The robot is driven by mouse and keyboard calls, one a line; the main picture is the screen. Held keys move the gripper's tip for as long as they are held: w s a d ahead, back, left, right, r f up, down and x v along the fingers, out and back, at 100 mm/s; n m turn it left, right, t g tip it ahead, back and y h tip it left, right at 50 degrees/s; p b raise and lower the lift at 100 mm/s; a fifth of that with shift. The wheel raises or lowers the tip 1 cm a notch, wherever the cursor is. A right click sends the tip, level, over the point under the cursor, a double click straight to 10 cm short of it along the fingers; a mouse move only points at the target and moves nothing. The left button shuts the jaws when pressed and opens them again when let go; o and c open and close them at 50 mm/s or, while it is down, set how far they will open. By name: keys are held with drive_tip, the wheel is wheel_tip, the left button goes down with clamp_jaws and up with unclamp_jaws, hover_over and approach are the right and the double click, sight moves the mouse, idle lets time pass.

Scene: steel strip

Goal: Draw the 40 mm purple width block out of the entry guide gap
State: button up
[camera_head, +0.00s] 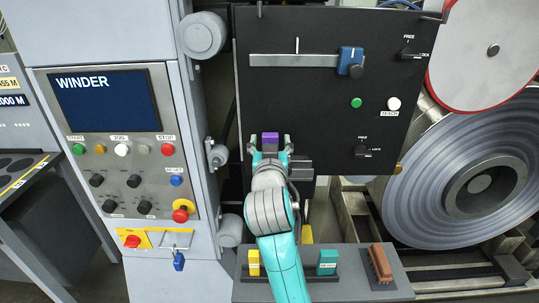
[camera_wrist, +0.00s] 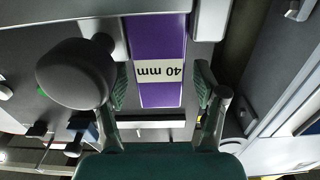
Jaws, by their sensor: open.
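The purple width block (camera_wrist: 157,45) carries a white "40 mm" label, upside down in the wrist view. In the head view the purple block (camera_head: 270,138) shows just above my gripper, at the lower left of the dark panel. My gripper (camera_wrist: 160,92) is open, with one green-padded finger on each side of the block's near end. Gaps show between the fingers and the block. In the head view my gripper (camera_head: 270,147) and arm hide most of the block and the guide gap around it.
A dark round knob (camera_wrist: 77,73) stands close to the left finger in the wrist view. A grey shelf (camera_head: 345,286) below holds a yellow block (camera_head: 254,262), a teal block (camera_head: 327,262) and a brown brush-like piece (camera_head: 380,263). A large steel coil (camera_head: 425,195) is at right.

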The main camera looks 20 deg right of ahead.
drive_tip(key=shift+c, duration=0.3)
clamp_jaws()
drive_tip(key=shift+r, duration=4.25)
